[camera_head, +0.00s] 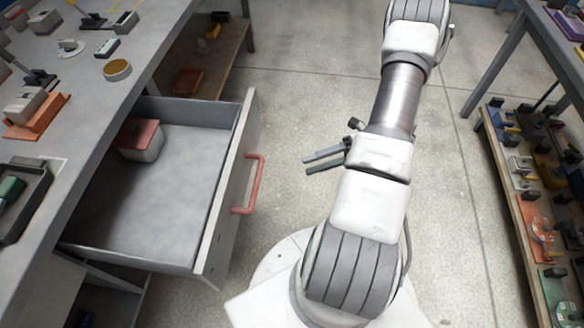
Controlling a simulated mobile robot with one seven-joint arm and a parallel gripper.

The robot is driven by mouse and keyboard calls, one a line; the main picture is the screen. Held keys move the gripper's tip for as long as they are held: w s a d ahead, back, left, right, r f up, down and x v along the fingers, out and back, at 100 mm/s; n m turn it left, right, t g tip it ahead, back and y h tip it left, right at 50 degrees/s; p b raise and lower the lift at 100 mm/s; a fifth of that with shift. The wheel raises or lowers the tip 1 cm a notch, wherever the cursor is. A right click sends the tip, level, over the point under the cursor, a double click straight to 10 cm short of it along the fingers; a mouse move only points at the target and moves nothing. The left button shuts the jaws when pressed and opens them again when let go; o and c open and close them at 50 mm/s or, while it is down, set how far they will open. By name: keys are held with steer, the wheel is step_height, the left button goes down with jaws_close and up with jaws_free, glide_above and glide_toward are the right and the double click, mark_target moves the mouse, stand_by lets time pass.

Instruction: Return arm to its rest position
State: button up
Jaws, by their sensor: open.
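My gripper (324,161) shows at the middle of the head view, its two grey fingers pointing left with a gap between them. It is open and nothing is between the fingers. My arm (396,100) stretches from my white base at the bottom up to the top edge of the view, bent so that the gripper sits beside its middle links. The gripper hangs over bare floor, to the right of the open drawer and apart from its red handle (254,184). The wrist is partly hidden behind the arm.
A grey drawer (229,190) stands pulled out at left, with a red-topped white box (140,139) inside. The workbench (75,115) above carries several small parts. A shelf (514,205) with many parts stands at right. Floor (300,70) between them is clear.

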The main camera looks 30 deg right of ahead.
steer(key=shift+v, duration=1.05)
